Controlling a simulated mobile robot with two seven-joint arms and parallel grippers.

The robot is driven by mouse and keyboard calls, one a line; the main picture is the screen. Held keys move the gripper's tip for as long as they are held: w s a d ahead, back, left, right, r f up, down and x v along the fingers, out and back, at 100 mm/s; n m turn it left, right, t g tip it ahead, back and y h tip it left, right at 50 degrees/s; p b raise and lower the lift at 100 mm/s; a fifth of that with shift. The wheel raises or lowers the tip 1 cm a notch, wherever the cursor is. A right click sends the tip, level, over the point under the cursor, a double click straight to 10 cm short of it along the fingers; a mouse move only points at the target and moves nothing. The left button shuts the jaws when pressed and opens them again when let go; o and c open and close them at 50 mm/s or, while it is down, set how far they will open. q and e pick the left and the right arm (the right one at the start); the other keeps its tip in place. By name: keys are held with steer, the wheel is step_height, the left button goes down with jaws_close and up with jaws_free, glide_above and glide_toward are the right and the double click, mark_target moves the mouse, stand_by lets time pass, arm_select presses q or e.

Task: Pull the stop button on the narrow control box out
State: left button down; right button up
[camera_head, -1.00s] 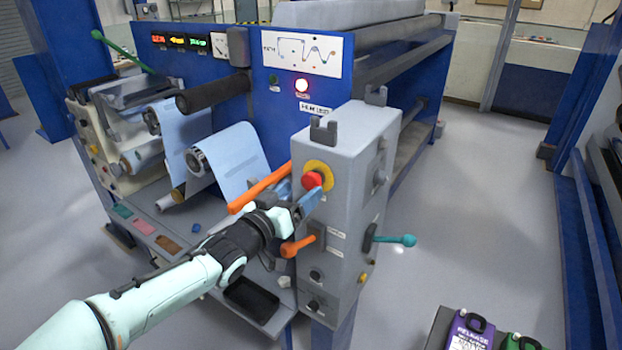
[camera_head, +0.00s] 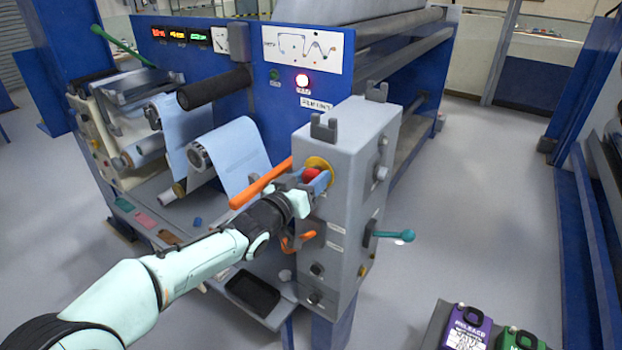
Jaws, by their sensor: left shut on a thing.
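The narrow control box (camera_head: 350,150) is a tall grey box at the front corner of the blue machine. Its red stop button (camera_head: 311,174) sits in a yellow ring (camera_head: 320,163) high on the box's left-hand face. My left gripper (camera_head: 314,180) is at the button, with its blue fingers on either side of it, shut on it. The fingers and wrist hide part of the button and of the ring. My right gripper is not in view.
An orange lever (camera_head: 260,184) sticks out just left of the button, close to my gripper. A smaller orange handle (camera_head: 297,241) is below my wrist. A teal-knobbed lever (camera_head: 394,236) is on the box's right face. A black tray (camera_head: 252,291) lies on the shelf below.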

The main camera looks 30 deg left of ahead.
arm_select(q)
steer(key=shift+s+a+f+b, duration=0.1)
steer(key=shift+s+f+b, duration=0.1)
steer(key=shift+s+b, duration=0.3)
steer(key=shift+s+r, duration=0.1)
steer(key=shift+s, duration=0.05)
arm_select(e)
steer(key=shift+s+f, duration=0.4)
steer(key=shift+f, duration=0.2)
arm_select(q)
steer(key=shift+c, duration=2.4)
jaws_free()
steer(key=shift+s+r, duration=0.1)
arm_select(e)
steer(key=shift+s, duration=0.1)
arm_select(q)
steer(key=s+a+b, duration=0.1)
steer(key=s+b, duration=0.1)
steer(key=s, duration=1.1)
steer(key=shift+s, duration=0.2)
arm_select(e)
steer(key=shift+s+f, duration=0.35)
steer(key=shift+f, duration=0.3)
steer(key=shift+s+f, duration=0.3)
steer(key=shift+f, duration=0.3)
